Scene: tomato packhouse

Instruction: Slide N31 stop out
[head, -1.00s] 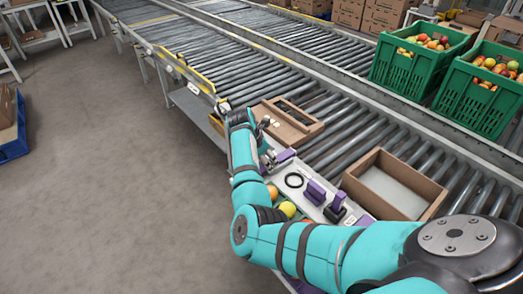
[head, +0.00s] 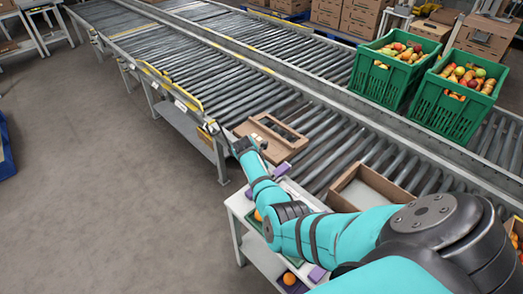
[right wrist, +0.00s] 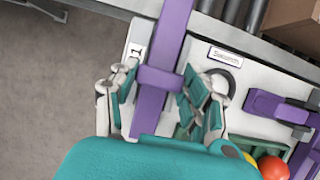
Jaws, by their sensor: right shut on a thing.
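My right gripper (right wrist: 160,100) is shut on a purple bar (right wrist: 172,35) with a crosspiece, which stands upright in the right wrist view between its teal and white fingers. In the head view the right gripper (head: 248,146) is beside the near edge of the roller conveyor, left of a brown cardboard tray. The purple bar cannot be made out there. Small white tags (head: 212,127) sit on the conveyor's near rail, too small to read. I cannot tell which part is the N31 stop. My left gripper is not in view.
A white side table (head: 238,208) stands against the conveyor, largely hidden by my arm. The cardboard tray (head: 285,152) and an open carton (head: 340,187) lie on the rollers.

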